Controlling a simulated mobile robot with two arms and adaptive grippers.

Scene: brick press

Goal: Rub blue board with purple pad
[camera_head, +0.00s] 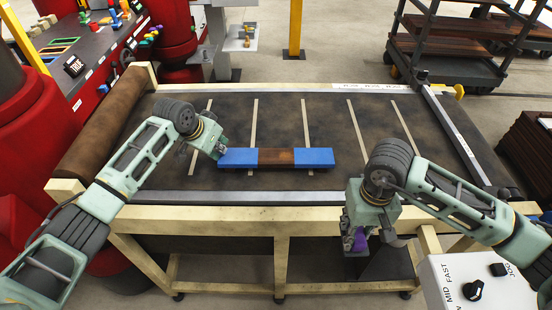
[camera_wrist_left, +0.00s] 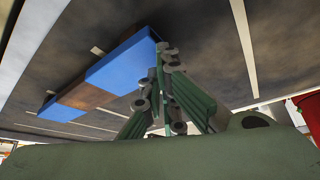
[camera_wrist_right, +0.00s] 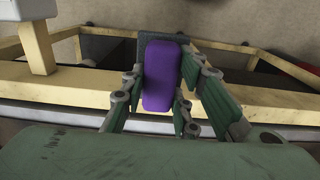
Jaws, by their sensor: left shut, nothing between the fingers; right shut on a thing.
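The blue board (camera_head: 312,158) lies flat across the dark table top, with a brown patch (camera_head: 276,157) over its middle. It also shows in the left wrist view (camera_wrist_left: 124,62). My left gripper (camera_head: 221,153) is shut and empty, at the board's left end; I cannot tell whether it touches the board. My right gripper (camera_head: 357,238) is shut on the purple pad (camera_wrist_right: 163,75), in front of the table's near edge. In the head view the pad (camera_head: 360,240) is partly hidden by the gripper.
The table (camera_head: 220,213) has a pale wooden frame, metal rails and several light strips across its dark top. A brown roller (camera_head: 105,130) lies along its left side. A control box (camera_head: 478,285) with a knob stands front right. A cart (camera_head: 455,65) stands behind.

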